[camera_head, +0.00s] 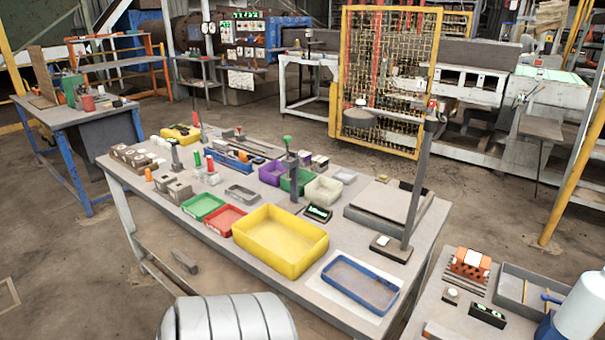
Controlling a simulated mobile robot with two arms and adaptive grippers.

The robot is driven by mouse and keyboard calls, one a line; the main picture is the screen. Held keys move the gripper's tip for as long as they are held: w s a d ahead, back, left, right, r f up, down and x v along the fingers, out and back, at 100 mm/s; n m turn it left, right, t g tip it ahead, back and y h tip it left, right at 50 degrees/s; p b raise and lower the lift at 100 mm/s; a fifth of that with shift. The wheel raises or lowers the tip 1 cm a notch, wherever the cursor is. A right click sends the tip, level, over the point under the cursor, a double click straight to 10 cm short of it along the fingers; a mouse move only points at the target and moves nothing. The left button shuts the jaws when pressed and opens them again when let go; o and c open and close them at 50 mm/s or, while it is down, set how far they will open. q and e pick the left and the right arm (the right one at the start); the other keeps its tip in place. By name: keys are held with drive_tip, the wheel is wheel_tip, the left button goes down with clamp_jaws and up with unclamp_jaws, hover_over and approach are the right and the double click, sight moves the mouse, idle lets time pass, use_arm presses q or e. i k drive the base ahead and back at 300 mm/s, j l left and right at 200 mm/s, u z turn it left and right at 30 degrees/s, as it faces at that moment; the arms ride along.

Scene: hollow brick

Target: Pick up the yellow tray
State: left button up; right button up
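The yellow tray (281,262) is a large open rectangular tray on the near side of the main workbench (205,252). It looks empty and lies flat. Beside it on the left are a small red tray (225,220) and a green tray (203,206). To its right is a blue-rimmed tray (360,282) on a white sheet. No gripper shows in this view, and nothing is touching the yellow tray that I can see.
A black display (318,213) and purple, green and cream bins (323,190) stand behind the tray. A grey post (412,185) rises at the right. A second table at lower right holds an orange hollow brick (470,263). Open floor (470,205) lies beyond the bench.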

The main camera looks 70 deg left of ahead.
sight(289, 245)
drive_tip(key=u, duration=2.4)
